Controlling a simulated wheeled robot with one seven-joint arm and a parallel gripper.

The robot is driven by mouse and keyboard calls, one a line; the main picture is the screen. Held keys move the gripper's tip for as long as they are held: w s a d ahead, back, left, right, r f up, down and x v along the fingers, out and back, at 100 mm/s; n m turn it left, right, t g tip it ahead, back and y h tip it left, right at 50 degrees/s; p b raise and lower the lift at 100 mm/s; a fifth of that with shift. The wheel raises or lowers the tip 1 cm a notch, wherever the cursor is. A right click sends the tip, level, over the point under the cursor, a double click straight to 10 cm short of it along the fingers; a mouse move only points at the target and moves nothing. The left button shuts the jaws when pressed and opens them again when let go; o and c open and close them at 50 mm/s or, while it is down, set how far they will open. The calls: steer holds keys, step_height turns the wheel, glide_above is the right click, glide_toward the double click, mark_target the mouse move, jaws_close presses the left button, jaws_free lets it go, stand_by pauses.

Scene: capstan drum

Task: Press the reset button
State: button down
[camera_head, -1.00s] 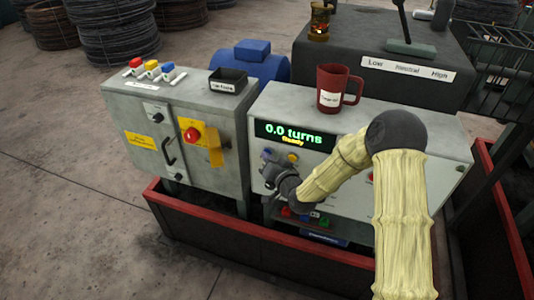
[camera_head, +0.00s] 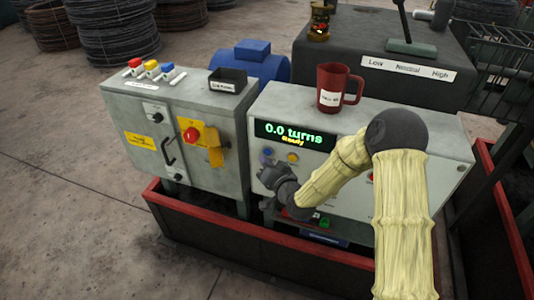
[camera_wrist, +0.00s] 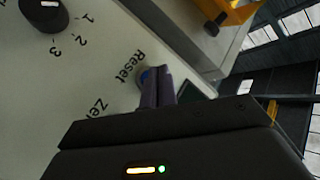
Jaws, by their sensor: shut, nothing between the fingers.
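The reset button (camera_head: 267,152) is a small blue button on the front panel of the pale control box, under the display. In the wrist view the blue button (camera_wrist: 145,77) shows beside the "Reset" label, partly hidden by my fingers. My gripper (camera_head: 263,173) is shut and empty, just below and in front of the button in the head view. In the wrist view my shut fingertips (camera_wrist: 158,72) overlap the button's edge; I cannot tell whether they touch it. The display (camera_head: 294,134) reads "0.0 turns" and "Ready".
A yellow button (camera_head: 292,157) sits right of the blue one. A red mug (camera_head: 331,88) stands on the box top. Left is a grey cabinet (camera_head: 150,110) with a red knob (camera_head: 191,134). A red-rimmed low wall (camera_head: 185,208) runs in front.

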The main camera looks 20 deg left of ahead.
steer(key=s, duration=0.2)
steer(key=s+b, duration=0.1)
steer(key=s, duration=0.1)
steer(key=shift+s+a, duration=0.2)
steer(key=shift+s, duration=0.15)
steer(key=shift+d+r, duration=0.1)
stand_by(0.6)
steer(key=s+d+r+g+h+p, duration=0.1)
steer(key=d+r+g+h+p, duration=0.15)
steer(key=d, duration=0.45)
steer(key=s+d+r+n+g+h+p, duration=0.1)
steer(key=s+d+h, duration=0.15)
steer(key=d, duration=0.35)
steer(key=s+d+r+g+h+p, duration=0.1)
steer(key=d+r+g+h, duration=0.15)
steer(key=d, duration=0.45)
steer(key=s+d+r+m+g+h+p, duration=0.1)
steer(key=s+d+r, duration=0.4)
steer(key=s+d, duration=0.7)
steer(key=s+g+h+p, duration=0.1)
steer(key=g+h, duration=0.1)
steer(key=shift+s+d+m+g+p, duration=0.2)
steer(key=shift+s+m+g+p, duration=0.1)
steer(key=shift+m+g, duration=0.1)
